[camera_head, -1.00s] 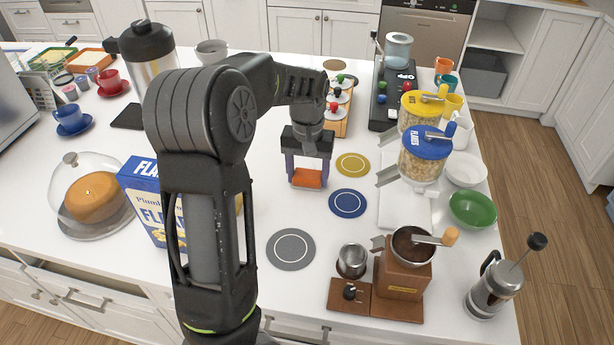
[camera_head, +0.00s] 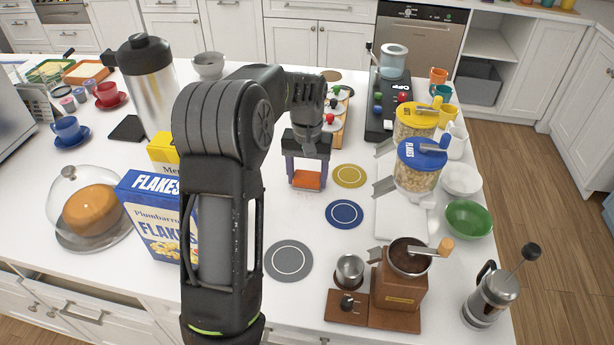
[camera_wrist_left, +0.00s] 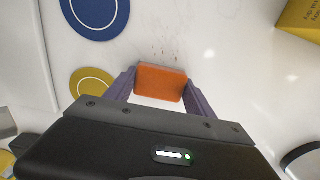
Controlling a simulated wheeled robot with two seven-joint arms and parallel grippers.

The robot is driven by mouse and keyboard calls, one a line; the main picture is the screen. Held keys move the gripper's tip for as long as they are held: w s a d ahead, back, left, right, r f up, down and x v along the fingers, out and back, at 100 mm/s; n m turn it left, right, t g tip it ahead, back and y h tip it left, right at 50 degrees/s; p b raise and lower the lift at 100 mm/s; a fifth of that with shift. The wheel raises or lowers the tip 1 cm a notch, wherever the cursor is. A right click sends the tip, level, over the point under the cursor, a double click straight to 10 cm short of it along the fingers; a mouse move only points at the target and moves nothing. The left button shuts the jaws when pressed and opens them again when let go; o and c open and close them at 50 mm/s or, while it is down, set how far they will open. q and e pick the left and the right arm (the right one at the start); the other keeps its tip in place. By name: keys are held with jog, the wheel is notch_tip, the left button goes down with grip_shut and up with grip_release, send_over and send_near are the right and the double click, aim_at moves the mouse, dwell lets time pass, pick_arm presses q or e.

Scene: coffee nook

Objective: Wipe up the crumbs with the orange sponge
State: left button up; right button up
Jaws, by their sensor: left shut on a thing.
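My left gripper (camera_head: 306,183) is shut on the orange sponge (camera_head: 307,179), low over the white countertop. The sponge also shows between the fingers in the left wrist view (camera_wrist_left: 160,83), at or just above the counter; I cannot tell whether it touches. A few small reddish-brown crumbs (camera_wrist_left: 166,52) lie on the counter just beyond the sponge in the left wrist view. In the head view I cannot make the crumbs out. My right gripper is not in view.
Blue (camera_head: 344,214), yellow (camera_head: 349,175) and grey (camera_head: 288,261) discs lie on the counter (camera_head: 300,220). A FLAKES box (camera_head: 155,220) and a covered cake (camera_head: 90,210) stand left. A coffee grinder (camera_head: 398,280) and cereal dispensers (camera_head: 420,165) stand right.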

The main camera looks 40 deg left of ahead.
pick_arm(q)
jog(key=shift+w, duration=0.1)
jog(key=shift+w+a+r+p, duration=0.1)
jog(key=shift+w+a+p, duration=0.5)
jog(key=shift+w, duration=0.3)
jog(key=shift+w+a, duration=0.3)
jog(key=shift+w, duration=0.3)
notch_tip(320, 180, up, 6)
jog(key=p, duration=0.5)
